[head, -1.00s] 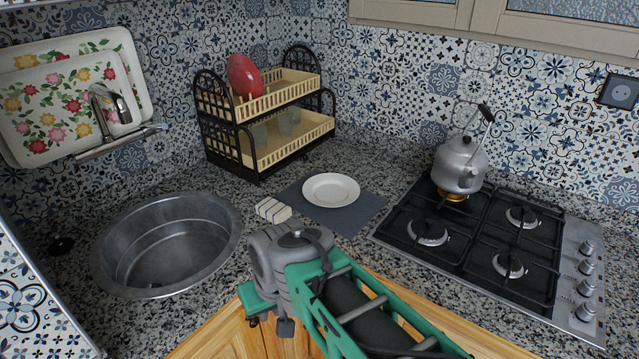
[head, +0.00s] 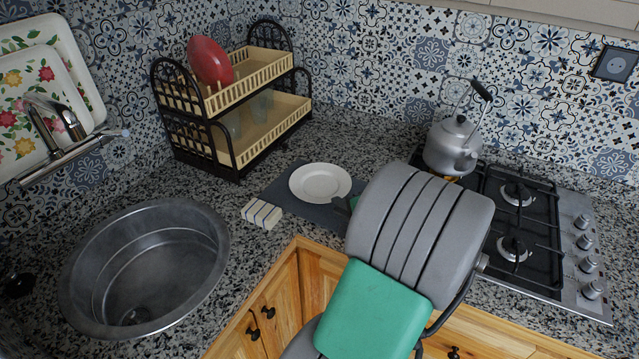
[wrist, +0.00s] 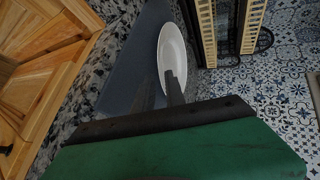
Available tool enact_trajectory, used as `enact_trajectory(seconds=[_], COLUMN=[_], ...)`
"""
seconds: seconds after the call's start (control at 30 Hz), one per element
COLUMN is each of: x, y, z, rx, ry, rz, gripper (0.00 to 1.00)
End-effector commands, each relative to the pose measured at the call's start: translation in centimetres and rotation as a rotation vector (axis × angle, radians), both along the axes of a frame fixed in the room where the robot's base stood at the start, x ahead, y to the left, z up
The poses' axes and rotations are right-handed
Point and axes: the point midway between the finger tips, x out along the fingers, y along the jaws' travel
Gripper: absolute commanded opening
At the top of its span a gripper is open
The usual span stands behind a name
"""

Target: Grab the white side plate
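The white side plate (head: 320,183) lies flat on a dark grey mat (head: 272,192) on the granite counter. It also shows in the wrist view (wrist: 172,48), just beyond my fingertips. My gripper (wrist: 160,82) is open, its two dark fingers apart, with one finger overlapping the near rim of the plate in that view. I cannot tell whether it touches the rim. In the head view my arm hides most of the gripper; a dark finger shows just right of the plate.
A striped block (head: 262,213) sits left of the plate. A two-tier rack (head: 245,149) with a red plate (head: 209,61) stands behind. The round sink (head: 70,285) is at left. A kettle (head: 450,147) stands on the gas hob (head: 555,255) at right.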

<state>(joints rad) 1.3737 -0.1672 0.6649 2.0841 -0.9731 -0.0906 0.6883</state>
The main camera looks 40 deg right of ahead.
Motion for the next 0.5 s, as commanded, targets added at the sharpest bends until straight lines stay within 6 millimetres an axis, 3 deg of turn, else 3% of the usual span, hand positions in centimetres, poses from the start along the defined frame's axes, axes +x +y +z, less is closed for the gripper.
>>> enact_trajectory(seconds=[0.2,0.43,0.5], x=[3.3,3.6,3.5], y=[-0.6,-0.9,-0.9], z=[-1.6,-1.9,-1.9], rx=[0.001,-0.001,-0.001], ry=[0.003,0.003,0.003], rz=[0.004,-0.002,-0.002], gripper=[0.15,0.15,0.09])
